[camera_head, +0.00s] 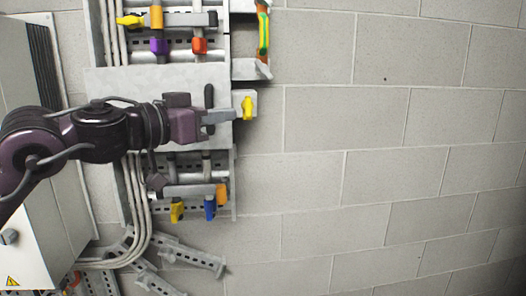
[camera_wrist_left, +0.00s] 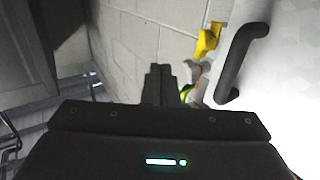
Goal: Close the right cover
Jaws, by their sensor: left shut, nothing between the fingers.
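A pale grey cover plate (camera_head: 130,84) with a black bar handle (camera_head: 209,96) sits in the middle of the wall unit in the head view. I cannot tell whether it is the right cover or how far it stands open. My left gripper (camera_head: 230,115) is shut and empty, reaching across the plate past the handle, its tips near a yellow knob (camera_head: 248,106). In the left wrist view the shut fingers (camera_wrist_left: 160,84) point toward the block wall. The black handle (camera_wrist_left: 240,62), pale plate (camera_wrist_left: 290,70) and yellow knob (camera_wrist_left: 207,40) are to their right. My right gripper is not in view.
Rows with coloured levers lie above (camera_head: 199,45) and below (camera_head: 210,208) the plate. An open bracket with a green-yellow wire (camera_head: 264,34) is at upper right. A white cabinet (camera_head: 40,235) stands at left. The block wall (camera_head: 390,130) at right is clear.

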